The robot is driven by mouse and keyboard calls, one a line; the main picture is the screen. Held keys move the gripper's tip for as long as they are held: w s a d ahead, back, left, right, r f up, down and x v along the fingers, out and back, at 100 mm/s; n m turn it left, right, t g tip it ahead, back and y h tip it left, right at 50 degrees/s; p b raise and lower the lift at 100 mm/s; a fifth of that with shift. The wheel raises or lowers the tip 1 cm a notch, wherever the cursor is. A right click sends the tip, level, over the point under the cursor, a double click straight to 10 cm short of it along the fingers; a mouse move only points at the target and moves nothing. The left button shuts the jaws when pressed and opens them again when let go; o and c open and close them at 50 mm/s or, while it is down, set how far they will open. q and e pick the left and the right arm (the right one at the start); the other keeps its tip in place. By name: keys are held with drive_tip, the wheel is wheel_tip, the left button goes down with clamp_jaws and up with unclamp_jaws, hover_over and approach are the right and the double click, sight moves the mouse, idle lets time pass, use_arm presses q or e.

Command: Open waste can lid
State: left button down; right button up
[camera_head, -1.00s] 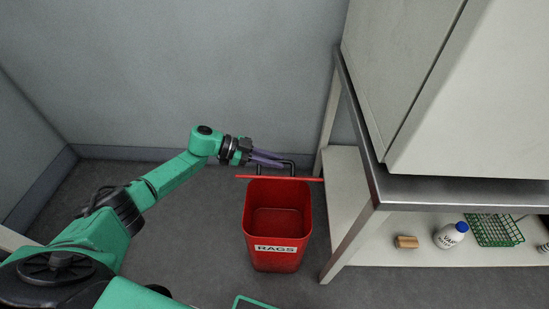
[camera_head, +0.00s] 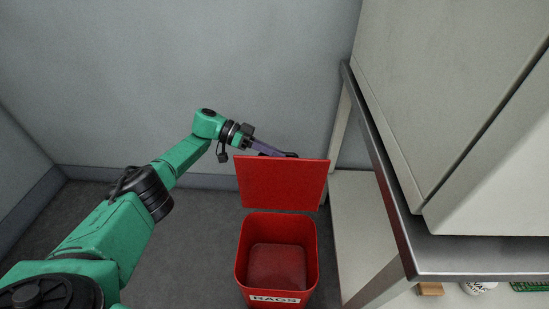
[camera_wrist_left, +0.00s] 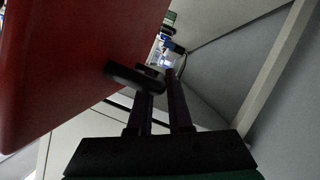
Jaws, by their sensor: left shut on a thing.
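The red waste can (camera_head: 277,262) stands on the floor with a white RAGS label on its front, and its inside shows. Its red lid (camera_head: 282,185) stands raised at the back of the can, its broad face toward the head camera. The lid also fills the upper left of the left wrist view (camera_wrist_left: 75,60). My left gripper (camera_head: 285,154) is at the lid's top edge, shut on the black lid handle (camera_wrist_left: 135,76). The lid partly hides the fingertips in the head view. My right gripper is not in view.
A metal-edged table (camera_head: 395,195) with a white cabinet on it stands close to the right of the can. Its lower shelf holds a brown block (camera_head: 431,289), a white bottle (camera_head: 477,288) and a green basket (camera_head: 529,286). A grey wall is behind. Floor left of the can is clear.

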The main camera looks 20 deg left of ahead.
use_arm(q)
drive_tip(key=shift+w+f, duration=0.3)
drive_tip(key=shift+f, duration=0.3)
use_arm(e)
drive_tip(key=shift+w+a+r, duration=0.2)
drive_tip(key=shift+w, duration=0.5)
use_arm(q)
drive_tip(key=shift+d, duration=0.1)
drive_tip(key=c, duration=0.8)
unclamp_jaws()
drive_tip(key=shift+c, duration=0.2)
drive_tip(key=shift+w+d+r, duration=0.1)
drive_tip(key=shift+w+r, duration=0.05)
drive_tip(key=shift+w, duration=0.05)
drive_tip(key=shift+r, duration=0.1)
drive_tip(key=b+v, duration=0.2)
drive_tip(key=v, duration=0.5)
drive_tip(key=shift+a, duration=0.3)
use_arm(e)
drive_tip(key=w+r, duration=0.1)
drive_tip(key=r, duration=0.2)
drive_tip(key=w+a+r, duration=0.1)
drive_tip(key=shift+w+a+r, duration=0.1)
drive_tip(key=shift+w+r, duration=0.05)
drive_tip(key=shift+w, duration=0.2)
use_arm(q)
drive_tip(key=shift+r, duration=0.1)
